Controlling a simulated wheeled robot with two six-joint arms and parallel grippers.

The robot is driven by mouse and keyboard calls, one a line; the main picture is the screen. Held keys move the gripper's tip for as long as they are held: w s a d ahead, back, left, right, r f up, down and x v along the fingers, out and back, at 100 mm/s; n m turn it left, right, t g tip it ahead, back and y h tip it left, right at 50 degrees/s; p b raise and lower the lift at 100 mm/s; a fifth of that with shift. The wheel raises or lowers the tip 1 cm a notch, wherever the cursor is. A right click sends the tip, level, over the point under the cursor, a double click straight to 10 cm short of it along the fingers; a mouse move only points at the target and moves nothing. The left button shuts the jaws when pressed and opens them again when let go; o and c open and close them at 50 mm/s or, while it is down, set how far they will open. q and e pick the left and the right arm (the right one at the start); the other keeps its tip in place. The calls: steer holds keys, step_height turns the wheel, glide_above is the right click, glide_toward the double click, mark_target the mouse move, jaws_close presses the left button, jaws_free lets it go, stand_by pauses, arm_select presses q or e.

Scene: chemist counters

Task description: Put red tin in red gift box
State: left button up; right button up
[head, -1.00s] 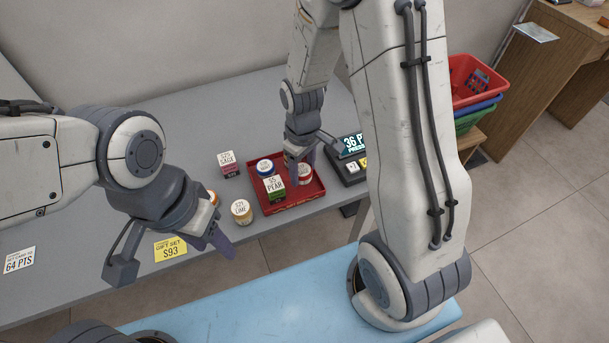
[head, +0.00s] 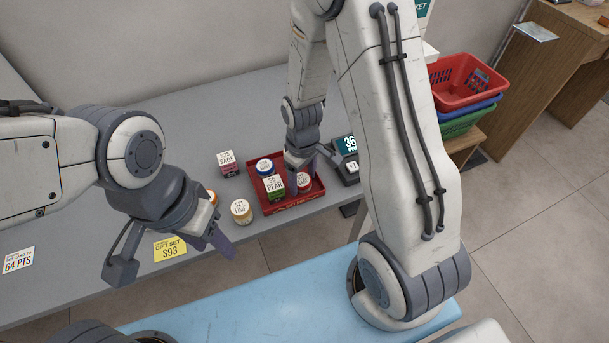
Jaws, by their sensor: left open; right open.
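The red gift box (head: 312,197) is an open, shallow red tray on the grey counter. The red tin (head: 304,185), with a white lid label, is inside it at the right. A blue tin (head: 265,167) and a green carton marked PEAR (head: 275,187) are also in the box. My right gripper (head: 292,184) is open over the box, just left of the red tin and partly in front of it. Contact cannot be told. My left gripper (head: 222,240) is open and empty, left of the box near the counter's front edge.
A yellow tin (head: 241,212) and a pink carton (head: 229,165) stand left of the box. An orange tin (head: 213,197) is partly behind my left gripper. A dark device with a display (head: 347,155) stands to the right. The back of the counter is clear.

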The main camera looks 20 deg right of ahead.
mark_target(301, 180)
step_height(301, 180, up, 13)
steer(key=s+a+r, duration=0.3)
steer(key=s+a, duration=0.3)
steer(key=s, duration=0.3)
steer(key=s+a+r+n+y, duration=0.1)
steer(key=s+a+r, duration=0.2)
steer(key=s+a, duration=0.3)
steer(key=s, duration=0.3)
steer(key=shift+s+r+n+p, duration=0.15)
steer(key=shift+r+n+p, duration=0.05)
steer(key=shift+n+p, duration=0.1)
